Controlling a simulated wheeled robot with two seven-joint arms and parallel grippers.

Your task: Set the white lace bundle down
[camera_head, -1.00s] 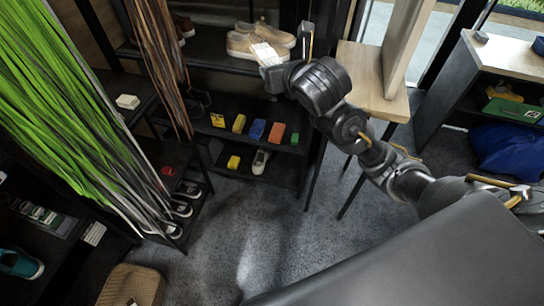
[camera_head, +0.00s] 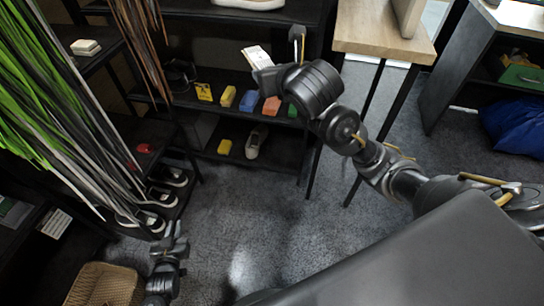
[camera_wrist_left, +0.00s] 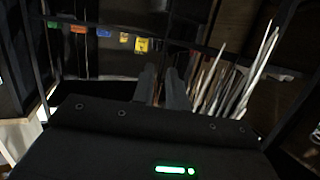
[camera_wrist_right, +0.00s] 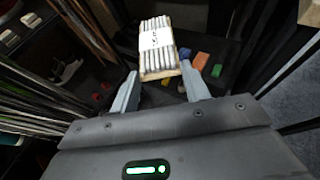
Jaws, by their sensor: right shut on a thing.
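The white lace bundle (camera_head: 257,57), a flat banded pack, is held in my right gripper (camera_head: 279,60) in front of the back shelf rack. In the right wrist view the bundle (camera_wrist_right: 157,45) stands out beyond the two fingertips (camera_wrist_right: 160,88), and its lower end is between them. My left gripper (camera_head: 174,232) is low at the bottom left of the head view, away from the bundle. In the left wrist view its fingers (camera_wrist_left: 162,80) are close together with nothing seen between them.
A shelf of coloured boxes, including a blue one (camera_head: 249,101), is behind the bundle. Hanging green laces (camera_head: 35,100) fill the left side. A wooden-topped table (camera_head: 375,40) stands right of the bundle. Shoes (camera_head: 165,195) and a wicker basket (camera_head: 105,285) are lower left. The carpet (camera_head: 250,215) is open.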

